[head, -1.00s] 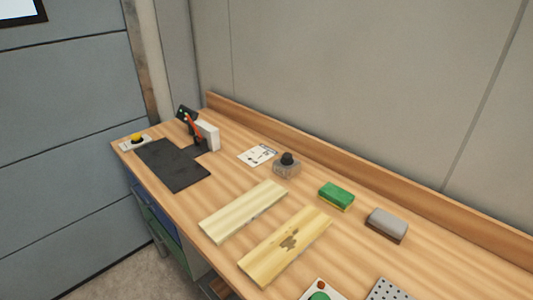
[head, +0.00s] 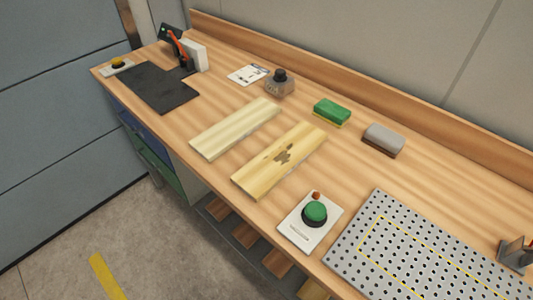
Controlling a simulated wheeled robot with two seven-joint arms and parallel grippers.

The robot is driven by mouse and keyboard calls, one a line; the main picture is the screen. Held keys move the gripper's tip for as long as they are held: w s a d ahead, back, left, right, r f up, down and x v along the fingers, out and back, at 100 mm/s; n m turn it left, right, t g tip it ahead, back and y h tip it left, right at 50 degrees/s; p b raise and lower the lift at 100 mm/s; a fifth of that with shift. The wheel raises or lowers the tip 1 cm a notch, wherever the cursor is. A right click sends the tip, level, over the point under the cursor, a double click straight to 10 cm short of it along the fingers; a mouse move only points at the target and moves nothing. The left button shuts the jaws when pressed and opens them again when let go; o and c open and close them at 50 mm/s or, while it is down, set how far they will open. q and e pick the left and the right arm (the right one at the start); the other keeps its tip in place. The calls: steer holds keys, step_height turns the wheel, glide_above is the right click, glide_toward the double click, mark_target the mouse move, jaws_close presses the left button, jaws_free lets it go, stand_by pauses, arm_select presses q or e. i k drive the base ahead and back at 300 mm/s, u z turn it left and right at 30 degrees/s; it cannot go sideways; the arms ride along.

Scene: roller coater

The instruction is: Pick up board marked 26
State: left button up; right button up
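Two light wooden boards lie flat and side by side on the workbench in the head view. The left board (head: 236,127) is pale and plain. The right board (head: 265,175) is yellower and has a dark blotchy stain on its top. No number 26 can be read on either board. Neither of my grippers is in view.
The wooden workbench (head: 345,160) holds a black mat (head: 155,86), a paper card (head: 248,75), a jar with a black lid (head: 279,84), a green sponge (head: 331,112), a grey block (head: 383,139), a green push button (head: 315,212) and a perforated metal plate (head: 400,250).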

mark_target(212, 142)
steer(key=u, duration=0.2)
steer(key=k, duration=1.15)
steer(key=z, duration=0.2)
